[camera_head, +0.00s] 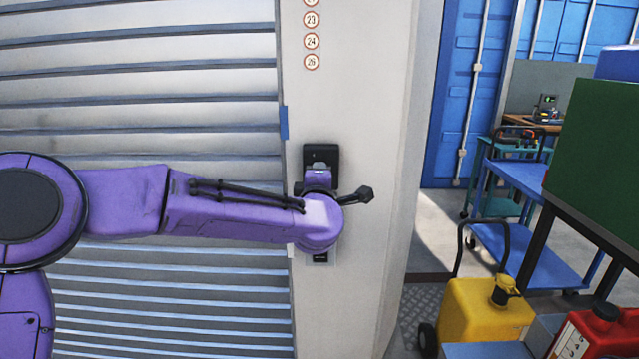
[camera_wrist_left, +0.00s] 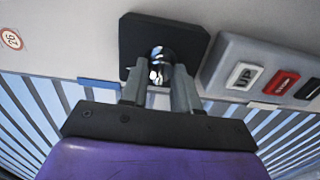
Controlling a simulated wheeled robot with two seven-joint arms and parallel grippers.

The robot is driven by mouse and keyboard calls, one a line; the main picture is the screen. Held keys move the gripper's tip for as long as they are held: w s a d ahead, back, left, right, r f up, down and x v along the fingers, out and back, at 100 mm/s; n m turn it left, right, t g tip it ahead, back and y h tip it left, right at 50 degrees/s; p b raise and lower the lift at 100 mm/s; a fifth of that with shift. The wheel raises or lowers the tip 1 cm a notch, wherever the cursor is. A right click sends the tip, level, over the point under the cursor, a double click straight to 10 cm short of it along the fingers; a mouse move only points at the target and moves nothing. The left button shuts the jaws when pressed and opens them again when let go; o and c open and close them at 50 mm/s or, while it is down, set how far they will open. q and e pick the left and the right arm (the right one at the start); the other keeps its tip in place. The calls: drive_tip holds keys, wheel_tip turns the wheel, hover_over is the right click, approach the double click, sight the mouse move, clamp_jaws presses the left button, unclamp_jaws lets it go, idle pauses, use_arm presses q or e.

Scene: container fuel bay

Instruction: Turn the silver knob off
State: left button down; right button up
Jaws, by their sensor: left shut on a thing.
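The silver knob (camera_wrist_left: 160,70) sits on a black square plate (camera_wrist_left: 190,38) fixed to a pale wall post. In the left wrist view my left gripper (camera_wrist_left: 160,90) has its two fingers on either side of the knob and is shut on it. In the head view the black plate (camera_head: 321,158) shows above my left wrist, while the knob and fingertips are hidden behind my purple arm. My right gripper is in neither view.
A grey switch box with UP and red buttons (camera_wrist_left: 262,72) is right beside the plate in the wrist view. A slatted shutter (camera_head: 150,90) is at left. A yellow fuel can (camera_head: 485,315), a red can (camera_head: 595,335) and blue carts (camera_head: 520,185) stand at right.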

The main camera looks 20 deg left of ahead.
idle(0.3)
use_arm(q)
drive_tip(key=c, duration=0.8)
unclamp_jaws()
drive_tip(key=b+v, duration=0.2)
drive_tip(key=v, duration=0.8)
drive_tip(key=shift+s+b, duration=0.25)
drive_tip(key=shift+b, duration=0.1)
